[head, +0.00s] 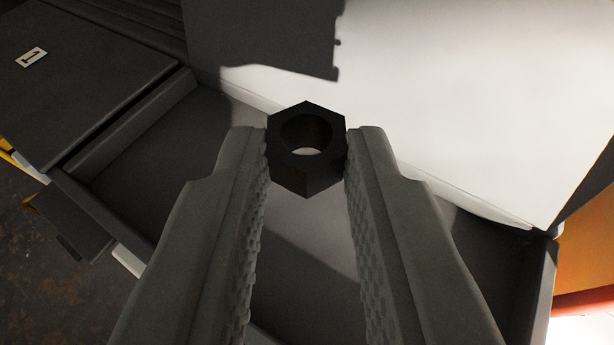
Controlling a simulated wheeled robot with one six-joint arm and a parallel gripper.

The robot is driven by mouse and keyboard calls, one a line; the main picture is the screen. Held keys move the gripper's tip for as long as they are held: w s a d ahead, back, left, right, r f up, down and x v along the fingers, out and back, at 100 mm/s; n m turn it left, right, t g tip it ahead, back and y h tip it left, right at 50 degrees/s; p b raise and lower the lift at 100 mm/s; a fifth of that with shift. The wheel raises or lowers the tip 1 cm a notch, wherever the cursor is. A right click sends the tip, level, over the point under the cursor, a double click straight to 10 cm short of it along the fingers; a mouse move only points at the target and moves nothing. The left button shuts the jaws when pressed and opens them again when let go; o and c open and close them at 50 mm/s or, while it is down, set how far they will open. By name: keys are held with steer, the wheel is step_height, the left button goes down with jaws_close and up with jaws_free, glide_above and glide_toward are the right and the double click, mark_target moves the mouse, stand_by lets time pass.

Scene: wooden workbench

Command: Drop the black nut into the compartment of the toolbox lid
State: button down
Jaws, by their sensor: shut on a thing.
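The black nut (310,178) is a dark hexagonal ring with a round hole. My gripper (306,155) is shut on it, one fingertip pressed on each side, and holds it at the middle of the head view. Below and behind the nut is a dark grey open compartment (150,165) with raised walls. It looks like the compartment of the toolbox lid. The nut appears to be above its floor, but the exact height is hard to tell. My fingers hide the near part of the compartment.
A dark flat panel with a label "1" (33,57) lies at the upper left. A large white surface (450,100) borders the compartment at the back right. An orange and red area (585,270) is at the right edge. Dark, stained ground (40,265) shows at the lower left.

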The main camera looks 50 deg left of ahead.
steer(key=shift+w+a, duration=0.1)
steer(key=shift+a, duration=0.05)
steer(key=shift+f, duration=2.95)
steer(key=c, duration=1.2)
jaws_free()
steer(key=v, duration=1.7)
